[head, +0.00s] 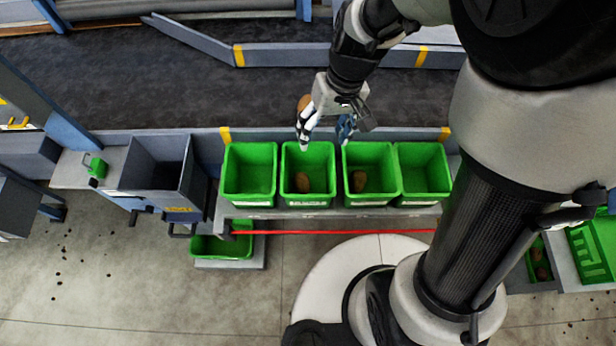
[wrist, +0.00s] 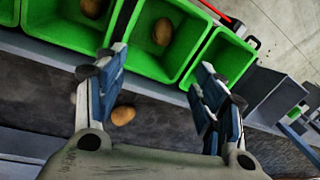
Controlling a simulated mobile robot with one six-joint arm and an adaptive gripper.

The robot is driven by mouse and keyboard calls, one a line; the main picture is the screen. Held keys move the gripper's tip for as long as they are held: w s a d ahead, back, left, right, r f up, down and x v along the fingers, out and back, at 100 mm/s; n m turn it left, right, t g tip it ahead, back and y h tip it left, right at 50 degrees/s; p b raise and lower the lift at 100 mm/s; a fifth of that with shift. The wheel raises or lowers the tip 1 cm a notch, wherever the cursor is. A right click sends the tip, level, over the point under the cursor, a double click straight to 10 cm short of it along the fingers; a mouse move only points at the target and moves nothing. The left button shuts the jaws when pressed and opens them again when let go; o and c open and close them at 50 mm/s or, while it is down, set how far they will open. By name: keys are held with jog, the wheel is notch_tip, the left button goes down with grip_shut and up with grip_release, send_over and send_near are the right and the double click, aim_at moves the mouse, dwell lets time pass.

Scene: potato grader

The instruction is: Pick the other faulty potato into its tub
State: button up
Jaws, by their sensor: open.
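A brown potato (head: 304,103) lies on the dark belt (head: 270,95), partly hidden by my gripper in the head view. The wrist view shows a potato (wrist: 123,115) on the belt between my fingers, nearer the left one. My gripper (head: 325,136) is open and empty, above the belt's near edge by the tubs; its spread fingers also show in the wrist view (wrist: 160,75). Green tubs stand in a row. The second tub from the left (head: 308,155) holds one potato (head: 302,182), and the third tub (head: 368,153) holds one potato (head: 360,181).
The leftmost tub (head: 250,170) and rightmost tub (head: 424,168) look empty. A low wall with yellow marks (head: 226,134) divides belt from tubs. A grey bin (head: 160,175) stands left of the tubs. An angled guide (head: 190,40) crosses the belt's far side.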

jog(key=r, duration=0.3)
jog(key=d+r, duration=0.1)
jog(key=r, duration=0.1)
jog(key=shift+w, duration=0.1)
jog(key=s+d+r+m+t+h, duration=0.1)
jog(key=s+d+r+t, duration=0.1)
jog(key=s+d+r, duration=0.2)
jog(key=s+d+r+m+t+h, duration=0.1)
jog(key=s+d+r+t, duration=0.2)
jog(key=s+r, duration=0.3)
jog(key=s+d, duration=0.1)
jog(key=s, duration=0.3)
jog(key=shift+d+r+m, duration=0.15)
jog(key=shift+r+m, duration=0.15)
